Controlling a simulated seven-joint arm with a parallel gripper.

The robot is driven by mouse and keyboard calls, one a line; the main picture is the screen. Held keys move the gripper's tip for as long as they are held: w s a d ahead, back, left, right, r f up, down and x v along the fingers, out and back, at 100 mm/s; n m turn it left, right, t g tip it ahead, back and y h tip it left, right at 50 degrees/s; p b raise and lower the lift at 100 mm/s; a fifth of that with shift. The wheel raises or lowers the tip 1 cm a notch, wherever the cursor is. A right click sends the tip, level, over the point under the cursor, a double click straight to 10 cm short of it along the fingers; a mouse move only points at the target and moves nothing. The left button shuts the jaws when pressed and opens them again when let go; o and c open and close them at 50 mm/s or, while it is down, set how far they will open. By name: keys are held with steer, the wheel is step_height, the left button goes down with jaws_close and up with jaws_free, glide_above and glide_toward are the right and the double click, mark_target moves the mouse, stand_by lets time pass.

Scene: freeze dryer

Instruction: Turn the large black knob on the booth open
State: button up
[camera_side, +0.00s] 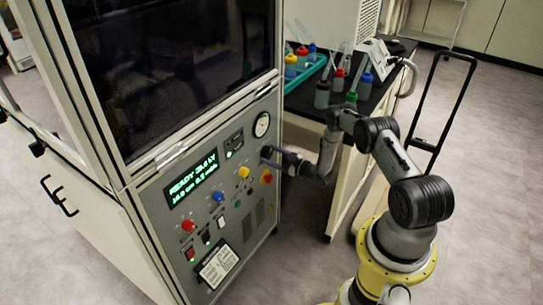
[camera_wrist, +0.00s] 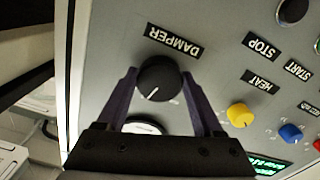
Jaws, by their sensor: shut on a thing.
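The large black knob (camera_wrist: 159,77) sits on the grey booth panel (camera_wrist: 107,42) beside a black label reading DAMPER (camera_wrist: 174,41). A white pointer line on the knob points down and slightly left in the wrist view. My gripper (camera_wrist: 160,84) is shut on the knob, one dark purple finger on each side of it. In the side view my gripper (camera_side: 273,158) reaches the right part of the booth front (camera_side: 222,160). The knob is hard to make out there, at the fingertips.
A lit display (camera_side: 192,179) is to the left. A black bench (camera_side: 375,88) with bottles stands behind my arm.

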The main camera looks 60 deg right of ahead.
steer(key=shift+m, duration=0.3)
steer(key=shift+a+m, duration=0.1)
steer(key=shift+m, duration=2.4)
steer(key=o, duration=1.4)
steer(key=s, duration=1.4)
steer(key=shift+w, duration=0.15)
